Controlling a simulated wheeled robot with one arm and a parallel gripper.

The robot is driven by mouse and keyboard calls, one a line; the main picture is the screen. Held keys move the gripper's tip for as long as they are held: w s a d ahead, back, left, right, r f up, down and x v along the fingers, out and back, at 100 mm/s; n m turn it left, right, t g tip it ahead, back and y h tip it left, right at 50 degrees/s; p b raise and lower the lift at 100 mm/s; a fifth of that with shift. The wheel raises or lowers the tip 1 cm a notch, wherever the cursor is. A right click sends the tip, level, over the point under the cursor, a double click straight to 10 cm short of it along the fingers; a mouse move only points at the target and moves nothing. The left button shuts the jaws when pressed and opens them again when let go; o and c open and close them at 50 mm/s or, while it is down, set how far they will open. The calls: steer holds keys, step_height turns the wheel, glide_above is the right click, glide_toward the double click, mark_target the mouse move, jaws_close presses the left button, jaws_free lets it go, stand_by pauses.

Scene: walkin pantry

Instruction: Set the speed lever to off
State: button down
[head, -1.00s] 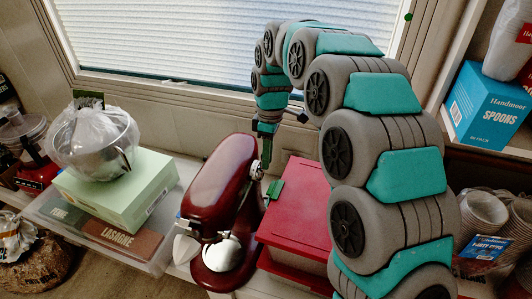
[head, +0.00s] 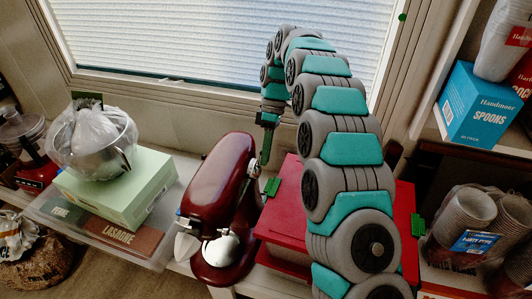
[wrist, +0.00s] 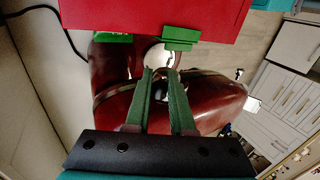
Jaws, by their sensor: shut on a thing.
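The dark red stand mixer (head: 218,178) stands on the shelf under the window, with its silver bowl (head: 222,250) at the near end. My gripper (head: 265,160) reaches down to the right side of the mixer's head. In the wrist view its two green fingers (wrist: 160,72) lie against the mixer (wrist: 210,98), a small gap between them. They are shut on a small part at the mixer's side, which I take to be the speed lever; the fingers mostly hide it, and its setting cannot be read.
A red lidded box (head: 292,205) with green clips stands close to the mixer's right. A pale green box (head: 125,190) bearing a wrapped metal bowl (head: 88,145) stands to the left. Shelves with a blue spoons box (head: 478,105) and cups (head: 465,218) are at right.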

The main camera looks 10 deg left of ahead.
stand_by(0.3)
steer(key=c, duration=0.8)
jaws_free()
